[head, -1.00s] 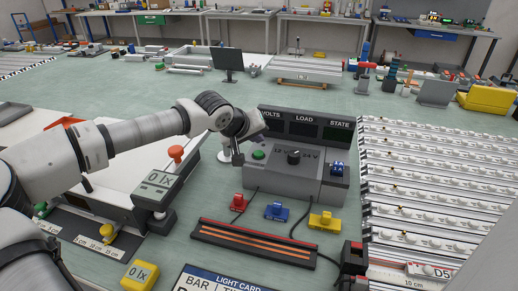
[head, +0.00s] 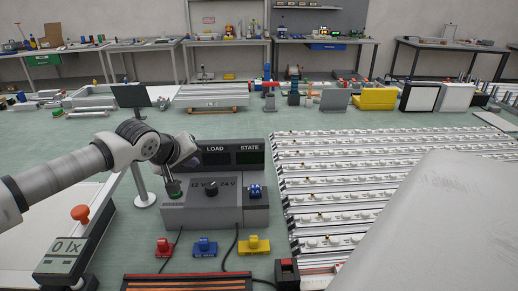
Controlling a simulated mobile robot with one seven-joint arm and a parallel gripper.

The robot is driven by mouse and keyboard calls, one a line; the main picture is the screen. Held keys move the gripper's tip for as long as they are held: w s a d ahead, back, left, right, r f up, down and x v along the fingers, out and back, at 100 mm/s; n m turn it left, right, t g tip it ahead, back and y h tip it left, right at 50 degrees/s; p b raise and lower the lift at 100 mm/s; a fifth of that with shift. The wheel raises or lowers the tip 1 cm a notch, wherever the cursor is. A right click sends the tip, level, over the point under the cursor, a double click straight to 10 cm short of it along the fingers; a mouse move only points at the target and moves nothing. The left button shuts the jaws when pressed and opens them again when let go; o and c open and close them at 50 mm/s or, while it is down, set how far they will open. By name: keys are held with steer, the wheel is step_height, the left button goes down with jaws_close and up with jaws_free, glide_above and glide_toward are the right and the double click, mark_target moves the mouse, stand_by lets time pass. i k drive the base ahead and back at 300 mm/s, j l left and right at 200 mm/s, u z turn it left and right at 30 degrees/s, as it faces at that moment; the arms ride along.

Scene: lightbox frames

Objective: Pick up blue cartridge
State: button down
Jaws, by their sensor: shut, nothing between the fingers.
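A blue piece (head: 205,246) lies on the green bench in front of the grey power box (head: 212,208), between a red piece (head: 164,245) and a yellow piece (head: 254,244). Another small blue part (head: 255,191) sits on the right of the box's top; I cannot tell for sure which is the cartridge. My gripper (head: 174,186) is at the box's left end, near the green button, behind and left of the blue piece and apart from it. It is shut and empty. Its fingertips are small and hard to make out.
A dark orange-striped bar (head: 188,283) lies in front of the coloured pieces, with black cables nearby. Rows of white strips (head: 340,185) stand right of the box. A large pale surface (head: 430,225) covers the lower right. A lux meter (head: 62,256) is at the left.

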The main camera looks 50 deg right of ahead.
mark_target(255, 189)
steer(key=z, duration=1.2)
